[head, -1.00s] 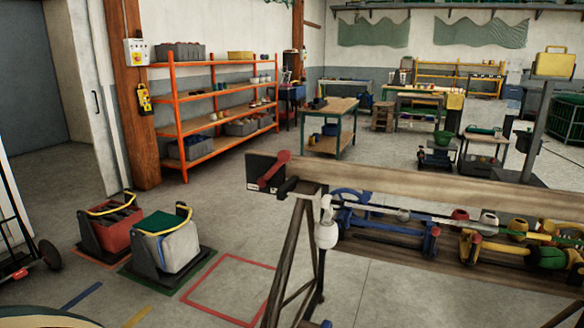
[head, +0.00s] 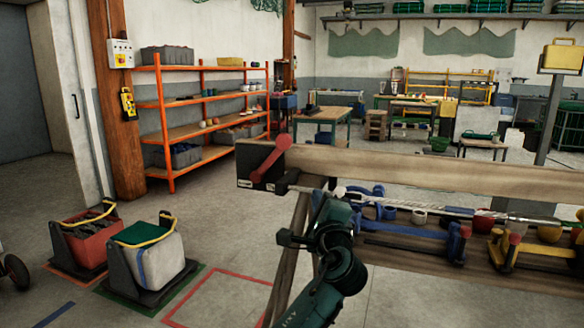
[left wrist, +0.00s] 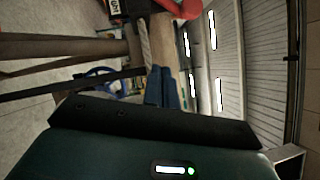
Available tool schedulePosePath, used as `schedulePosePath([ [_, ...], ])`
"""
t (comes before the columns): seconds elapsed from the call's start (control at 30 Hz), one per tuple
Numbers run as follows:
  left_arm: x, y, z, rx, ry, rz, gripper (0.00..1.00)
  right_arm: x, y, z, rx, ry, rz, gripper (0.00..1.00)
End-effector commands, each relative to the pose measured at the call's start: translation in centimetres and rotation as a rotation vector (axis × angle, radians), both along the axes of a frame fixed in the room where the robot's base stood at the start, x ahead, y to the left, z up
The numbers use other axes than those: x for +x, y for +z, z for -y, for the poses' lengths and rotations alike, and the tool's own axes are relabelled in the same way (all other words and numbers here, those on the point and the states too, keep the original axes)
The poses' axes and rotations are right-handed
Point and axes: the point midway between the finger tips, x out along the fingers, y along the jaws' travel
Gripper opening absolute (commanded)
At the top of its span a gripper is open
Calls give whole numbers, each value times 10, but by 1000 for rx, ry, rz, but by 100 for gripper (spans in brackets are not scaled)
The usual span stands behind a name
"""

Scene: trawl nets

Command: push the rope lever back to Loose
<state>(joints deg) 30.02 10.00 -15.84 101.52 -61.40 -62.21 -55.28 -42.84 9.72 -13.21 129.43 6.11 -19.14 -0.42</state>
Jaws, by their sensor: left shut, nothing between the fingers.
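The red rope lever (head: 270,158) is on the dark end plate (head: 245,168) at the left end of the wooden beam. It tilts up to the right, with a round knob on top. White labels on the plate are too small to read in the head view. My left gripper (head: 322,199) is below and right of the lever, near the beam's lower edge, apart from the lever. In the left wrist view its dark blue fingers (left wrist: 162,88) are together and empty, and the lever (left wrist: 180,8) shows at the top edge, beside a partly visible label. My right gripper is out of view.
The wooden beam (head: 440,175) runs to the right, with a rope below it and a rack of blue and yellow holders. A red bin (head: 88,240) and a white bin (head: 155,262) stand on the floor at left. Orange shelves (head: 165,130) stand behind. The floor between is clear.

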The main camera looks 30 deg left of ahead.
Motion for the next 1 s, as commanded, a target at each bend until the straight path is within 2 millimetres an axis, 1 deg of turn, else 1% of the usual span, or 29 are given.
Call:
schedulePosePath([
  [0.03,-1,14,-5,41,50,18,0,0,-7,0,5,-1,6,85],
  [0.1,-4,31,-10,79,99,28,0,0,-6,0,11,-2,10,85],
  [0.2,-7,43,-14,106,136,34,0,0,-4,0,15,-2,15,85],
  [0.3,-7,46,-14,110,142,34,0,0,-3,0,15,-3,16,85],
  [0.53,-7,46,-15,109,140,34,0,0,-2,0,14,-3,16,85],
  [0.63,-3,47,-19,110,141,34,0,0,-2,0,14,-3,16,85],
  [0.77,8,53,-32,110,142,34,0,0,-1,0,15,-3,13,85],
  [1.0,37,65,-64,110,141,34,0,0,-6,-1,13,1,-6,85],
])
